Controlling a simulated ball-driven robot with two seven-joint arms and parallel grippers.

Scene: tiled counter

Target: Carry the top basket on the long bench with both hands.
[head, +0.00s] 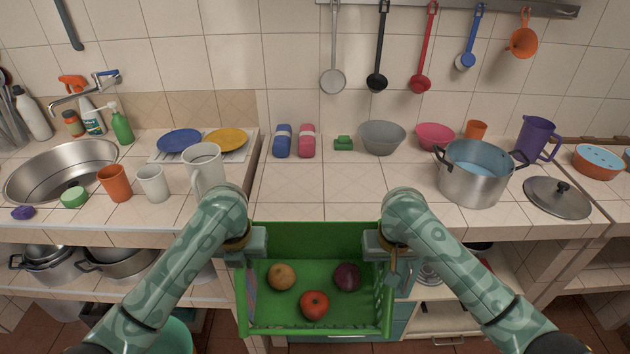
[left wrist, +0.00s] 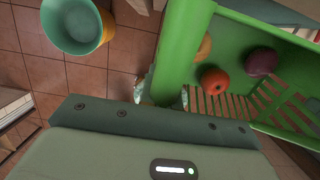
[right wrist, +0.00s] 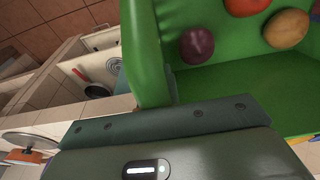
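A green basket (head: 262,318) is in front of the tiled counter, between my two arms. It holds a yellowish round item (head: 281,276), a red round fruit (head: 314,305) and a purple onion-like item (head: 347,277). My left gripper (head: 248,262) is on the basket's left side wall; in the left wrist view its fingertips lie either side of the green rim (left wrist: 185,45). My right gripper (head: 388,264) is on the right side wall, which fills the middle of the right wrist view (right wrist: 145,50); its fingertips are mostly hidden there. The basket looks level and off the floor.
The tiled counter (head: 330,205) is clear along its front middle. A steel pot (head: 470,180) and lid (head: 557,197) stand right; a white pitcher (head: 204,168), cups and sink (head: 62,172) left. A teal bucket (left wrist: 75,30) stands on the floor. Lower shelves hold pots.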

